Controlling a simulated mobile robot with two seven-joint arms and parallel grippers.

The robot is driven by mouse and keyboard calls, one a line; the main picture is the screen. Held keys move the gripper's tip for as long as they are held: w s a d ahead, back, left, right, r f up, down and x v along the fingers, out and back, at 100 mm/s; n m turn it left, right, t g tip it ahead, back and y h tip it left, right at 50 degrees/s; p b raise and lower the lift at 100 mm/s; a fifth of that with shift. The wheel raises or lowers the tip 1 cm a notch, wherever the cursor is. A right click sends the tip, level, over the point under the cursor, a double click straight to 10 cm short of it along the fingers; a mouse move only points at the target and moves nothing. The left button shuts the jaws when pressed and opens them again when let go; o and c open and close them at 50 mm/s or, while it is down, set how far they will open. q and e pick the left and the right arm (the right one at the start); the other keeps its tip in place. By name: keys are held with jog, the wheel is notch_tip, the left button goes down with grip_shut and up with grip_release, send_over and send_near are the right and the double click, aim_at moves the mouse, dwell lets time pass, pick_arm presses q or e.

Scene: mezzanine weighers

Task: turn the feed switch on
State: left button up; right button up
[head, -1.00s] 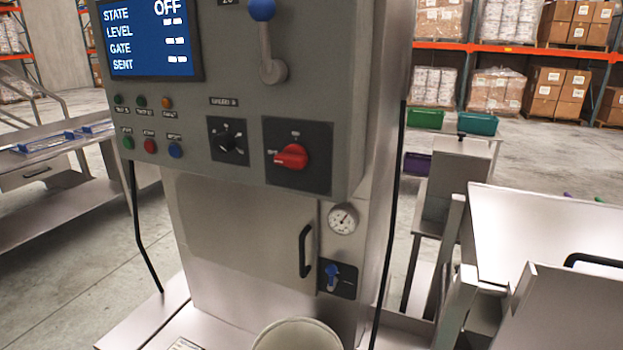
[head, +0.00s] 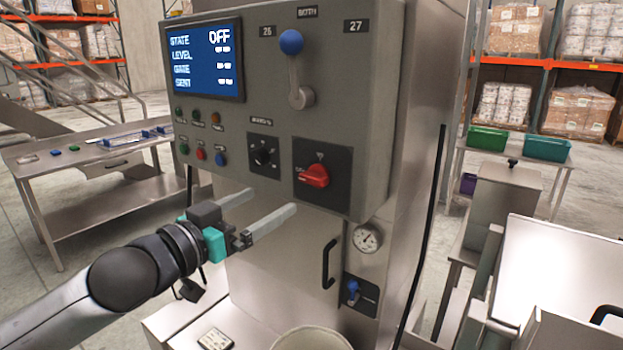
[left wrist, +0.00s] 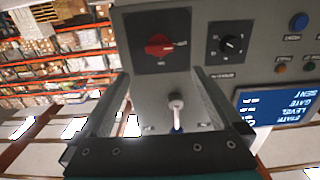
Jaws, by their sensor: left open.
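The grey control panel (head: 270,130) carries a red rotary knob (head: 314,176) on a black square plate; I cannot read whether this is the feed switch. The knob also shows in the left wrist view (left wrist: 158,46). A smaller black knob (head: 262,157) sits left of it. The blue screen (head: 205,62) reads STATE OFF. My left gripper (head: 272,200) is open and empty, in front of the panel's lower edge, below and left of the red knob, not visibly touching it. In the left wrist view its fingers (left wrist: 160,80) frame the panel. My right gripper is out of view.
A blue-balled lever (head: 298,75) is above the red knob. Small push buttons (head: 201,153) are at the panel's left. Below are a door handle (head: 328,264), a gauge (head: 367,238) and a blue valve (head: 353,288). A white round container (head: 310,340) stands at the bottom.

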aim_at(309, 179)
pick_arm(q)
jog(key=x, duration=1.1)
jog(key=shift+w+d+p, duration=0.15)
jog(key=shift+w+p, duration=0.05)
jog(key=shift+p, duration=0.1)
jog(key=shift+w+d, duration=0.35)
jog(key=shift+w, duration=0.15)
jog(key=c, duration=1.3)
